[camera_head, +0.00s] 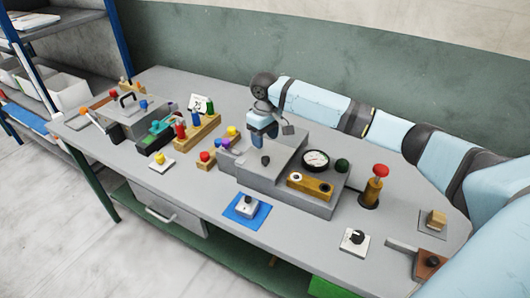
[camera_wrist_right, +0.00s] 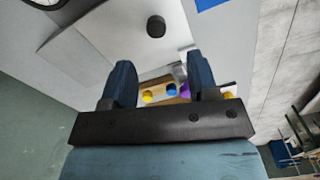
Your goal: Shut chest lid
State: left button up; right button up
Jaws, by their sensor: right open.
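A grey box-like unit (camera_head: 282,180) stands mid-table, with a flat grey panel bearing a small black knob (camera_head: 265,160). The knob (camera_wrist_right: 155,27) also shows in the wrist view, on a pale panel beyond my fingers. A second grey box (camera_head: 128,122) with a black arched handle (camera_head: 127,97) stands at the table's left end. I cannot tell for certain which is the chest. My right gripper (camera_head: 264,139) points down just above the middle unit, behind the knob. Its fingers (camera_wrist_right: 161,72) are apart with nothing held between them. My left gripper is out of view.
A round gauge (camera_head: 315,160) and a yellow block (camera_head: 310,186) sit on the unit's right part. A red-topped post (camera_head: 375,185) stands right of it. A wooden rack (camera_head: 197,132) with coloured pieces stands left. Clear tabletop lies in front, around the blue mat (camera_head: 233,216).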

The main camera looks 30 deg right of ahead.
jog(key=shift+r, duration=2.2)
jog(key=shift+f, duration=0.1)
jog(key=s+a+f, duration=0.1)
jog(key=a+f, duration=0.2)
jog(key=f, duration=0.1)
jog(key=s+a+f+n+t+y, duration=0.1)
jog(key=a+f, duration=0.3)
jog(key=f, duration=0.1)
jog(key=s+a+f+t+y, duration=0.1)
jog(key=s+a+f, duration=0.1)
jog(key=a+f, duration=0.2)
jog(key=shift+a+f+n+p, duration=0.25)
jog(key=shift+f+n+p, duration=0.15)
jog(key=shift+f, duration=0.05)
jog(key=s+a+f+t+y+p, duration=0.1)
jog(key=s+a+f+t, duration=0.2)
jog(key=s+a+f, duration=0.35)
jog(key=s+a+f+t+y+p, duration=0.1)
jog(key=s+a+f+t+y, duration=0.2)
jog(key=s, duration=0.7)
jog(key=s+d+f+m+t+h, duration=0.1)
jog(key=s+d+t+h, duration=0.1)
jog(key=s, duration=0.8)
jog(key=shift+s+t+h, duration=0.25)
jog(key=shift+t+h, duration=0.15)
jog(key=shift+t, duration=0.1)
